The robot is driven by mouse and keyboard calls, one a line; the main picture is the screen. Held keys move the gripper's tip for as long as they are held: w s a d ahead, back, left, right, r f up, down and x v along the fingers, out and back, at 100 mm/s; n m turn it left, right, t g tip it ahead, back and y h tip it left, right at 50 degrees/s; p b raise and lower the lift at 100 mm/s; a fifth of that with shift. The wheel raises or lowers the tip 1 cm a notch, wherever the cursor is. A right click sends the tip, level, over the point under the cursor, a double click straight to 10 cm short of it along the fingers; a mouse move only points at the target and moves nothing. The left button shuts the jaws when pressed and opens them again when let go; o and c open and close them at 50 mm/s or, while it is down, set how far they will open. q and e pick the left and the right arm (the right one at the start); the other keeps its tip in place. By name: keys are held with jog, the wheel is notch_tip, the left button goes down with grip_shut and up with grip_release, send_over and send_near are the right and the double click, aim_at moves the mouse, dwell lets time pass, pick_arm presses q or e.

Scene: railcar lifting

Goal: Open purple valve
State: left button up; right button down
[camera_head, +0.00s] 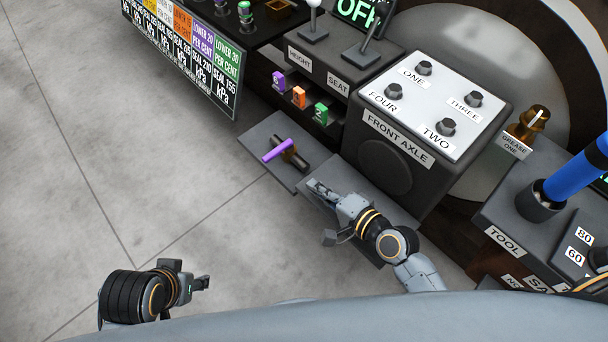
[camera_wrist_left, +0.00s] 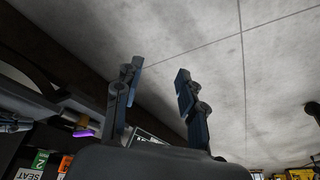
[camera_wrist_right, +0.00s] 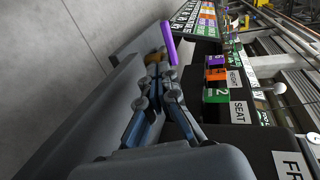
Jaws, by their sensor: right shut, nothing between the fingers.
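The purple valve has a bar-shaped purple handle (camera_head: 278,150) on a dark stem above a dark grey plate (camera_head: 262,135). In the right wrist view the handle (camera_wrist_right: 169,42) lies just beyond my fingertips. My right gripper (camera_head: 319,187) is shut and empty, to the lower right of the valve in the head view, pointing at it. Its fingertips (camera_wrist_right: 158,57) are together; they hide part of the stem, and I cannot tell whether they touch it. My left gripper (camera_head: 204,283) is far to the lower left over the floor. Its fingers (camera_wrist_left: 158,78) are apart with nothing between them.
Small purple (camera_head: 279,81), orange (camera_head: 299,96) and green (camera_head: 321,113) blocks sit in a shelf behind the valve. The FRONT AXLE box (camera_head: 398,137) stands right of it. A label board (camera_head: 190,50) stands at upper left. The floor at left is clear.

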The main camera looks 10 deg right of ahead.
jog(key=b, duration=0.2)
send_near(275, 157)
jog(key=shift+w+a+f, duration=0.8)
jog(key=shift+w+f, duration=0.2)
jog(key=w+a, duration=0.1)
jog(key=w, duration=0.1)
jog(key=shift+w+a, duration=0.3)
jog(key=shift+a, duration=0.1)
jog(key=shift+w+a, duration=0.2)
jog(key=shift+w, duration=0.05)
pick_arm(q)
jog(key=w, duration=0.1)
jog(key=w+d+t, duration=0.1)
jog(key=w, duration=0.1)
jog(key=w+f+t, duration=0.1)
jog(key=shift+w+d+h, duration=0.15)
jog(key=shift+h, duration=0.15)
